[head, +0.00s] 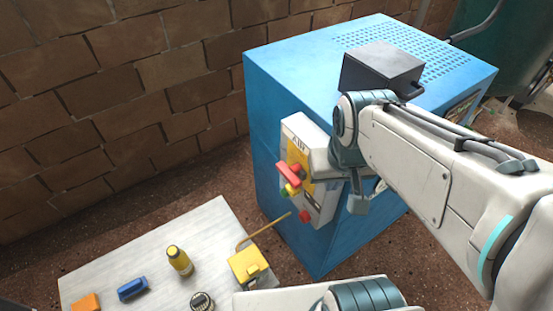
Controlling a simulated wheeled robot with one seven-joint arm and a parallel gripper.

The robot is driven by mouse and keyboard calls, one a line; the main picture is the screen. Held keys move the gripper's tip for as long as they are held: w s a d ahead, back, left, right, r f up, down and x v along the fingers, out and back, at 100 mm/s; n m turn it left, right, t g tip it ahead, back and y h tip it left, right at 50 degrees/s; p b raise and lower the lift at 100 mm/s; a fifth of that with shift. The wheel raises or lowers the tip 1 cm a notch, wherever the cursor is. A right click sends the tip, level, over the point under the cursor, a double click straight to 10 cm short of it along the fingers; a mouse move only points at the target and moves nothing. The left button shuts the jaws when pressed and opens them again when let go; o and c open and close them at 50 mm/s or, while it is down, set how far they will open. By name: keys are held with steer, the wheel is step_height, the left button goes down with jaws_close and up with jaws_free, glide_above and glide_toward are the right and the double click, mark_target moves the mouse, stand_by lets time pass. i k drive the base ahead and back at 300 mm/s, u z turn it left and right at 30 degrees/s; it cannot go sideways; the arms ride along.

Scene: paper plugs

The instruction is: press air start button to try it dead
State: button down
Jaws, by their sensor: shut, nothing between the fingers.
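A pale control panel (296,130) marked "AIR" is fixed to the near side of a big blue cabinet (270,75). The panel carries a red handle (288,174) on a yellow part, a green button (284,190) low on its left edge and a red button (305,216) at its bottom. Which one is the air start button cannot be read. My arm crosses from the right and covers the panel's right side.
A light table (205,222) at the lower left holds a yellow bottle (179,260), a blue block (132,289), an orange block (86,302), a small round dark item (202,302) and a yellow box (247,265) with a rod. A grey box (383,66) sits on the cabinet. A brick wall stands behind.

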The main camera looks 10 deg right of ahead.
mark_target(285, 194)
steer(key=k, duration=1)
steer(key=z, duration=0.95)
steer(key=i, duration=0.95)
steer(key=u, duration=2.9)
